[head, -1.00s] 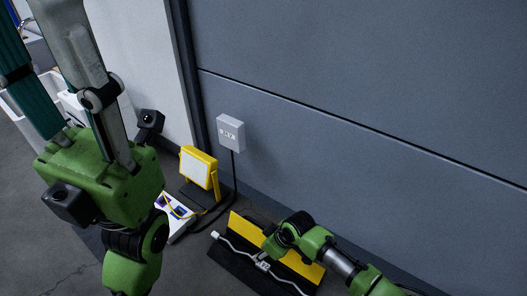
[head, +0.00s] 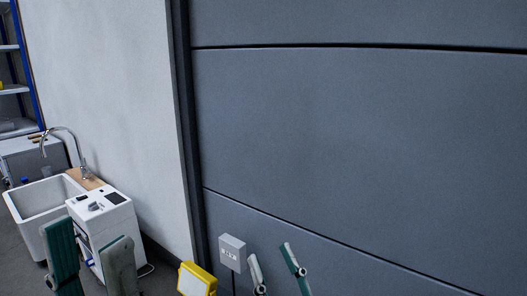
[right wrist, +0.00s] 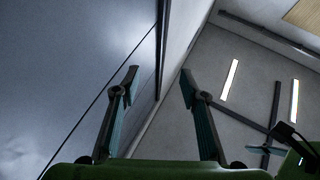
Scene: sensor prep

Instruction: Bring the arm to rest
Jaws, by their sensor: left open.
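My left gripper (head: 88,236) shows at the lower left of the head view, in front of the white cabinet. Its fingers, one teal and one grey, point up and stand apart with nothing between them. My right gripper (head: 269,251) shows at the bottom centre of the head view, in front of the grey panelled wall. In the right wrist view its two fingers (right wrist: 159,76) are spread wide and empty, pointing toward the upper wall and ceiling. The rest of both arms is below the head view.
A white sink (head: 32,212) with a tap and a white cabinet (head: 112,218) stand at left. A grey box (head: 232,246) is on the panelled wall (head: 350,130). A yellow lamp (head: 205,277) shows at the bottom edge. Blue shelving (head: 30,70) stands far left.

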